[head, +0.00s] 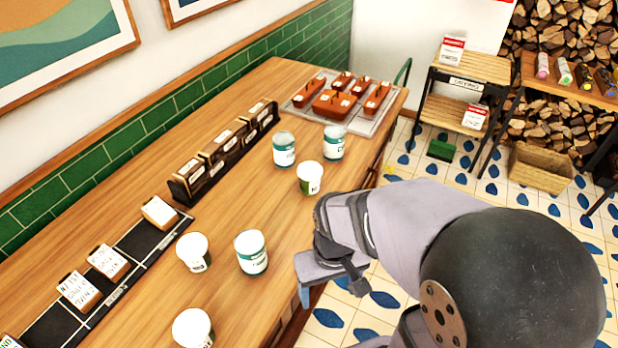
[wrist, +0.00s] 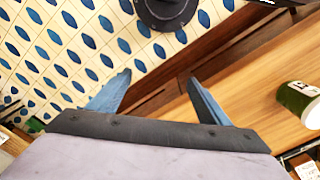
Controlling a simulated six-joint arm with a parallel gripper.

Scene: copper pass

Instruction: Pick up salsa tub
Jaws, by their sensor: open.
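Several white tubs stand on the wooden counter, and I cannot read which label says salsa. Two teal-labelled tubs (head: 284,150) (head: 333,143) stand towards the back. A tub with a dark green label (head: 310,178) stands just in front of them. A teal-labelled tub (head: 251,253) and two paler tubs (head: 193,252) (head: 193,329) stand nearer the front. My gripper (head: 304,293) is open and empty beside the counter's right edge, apart from every tub.
A tray of brown containers (head: 338,101) sits at the counter's far end. Dark card holders (head: 222,150) and a black rack (head: 95,285) line the wall side. A wooden shelf stand (head: 470,67) and a crate (head: 540,168) stand beyond. Counter between tubs is clear.

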